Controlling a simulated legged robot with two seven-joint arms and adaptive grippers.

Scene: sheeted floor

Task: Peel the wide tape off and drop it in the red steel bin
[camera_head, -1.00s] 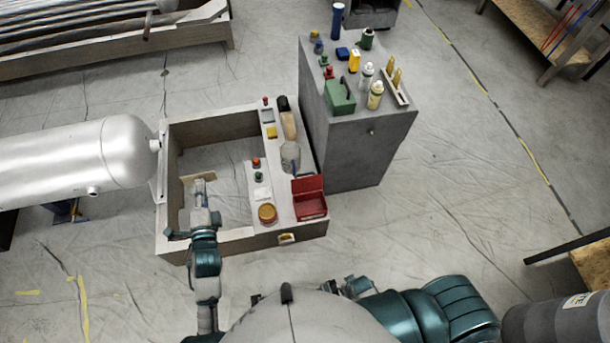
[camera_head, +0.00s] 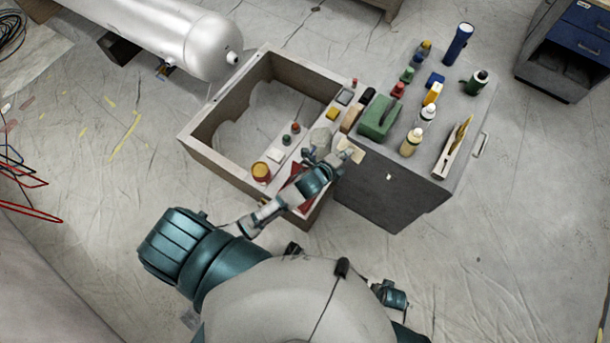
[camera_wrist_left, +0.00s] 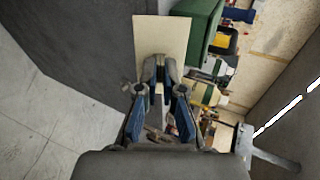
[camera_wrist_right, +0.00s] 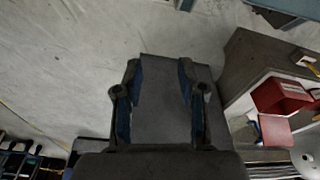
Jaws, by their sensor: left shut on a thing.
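My left gripper (camera_head: 345,155) is shut on a flat beige strip of wide tape (camera_wrist_left: 160,38), holding it by one end. The strip also shows in the head view (camera_head: 352,146), beside the front edge of the grey cabinet. The red steel bin (camera_head: 291,197) sits on the near end of the box frame's ledge, mostly hidden under my left forearm. It also shows in the right wrist view (camera_wrist_right: 278,98). My right gripper (camera_wrist_right: 158,98) has its fingers apart, with a dark grey surface behind them; it is not clear in the head view.
The grey cabinet (camera_head: 375,197) stands right of the box frame (camera_head: 205,158). On it are a green case (camera_head: 378,120), bottles, a blue flashlight (camera_head: 459,42) and a tool holder (camera_head: 452,150). An amber jar (camera_head: 261,172) and buttons line the ledge.

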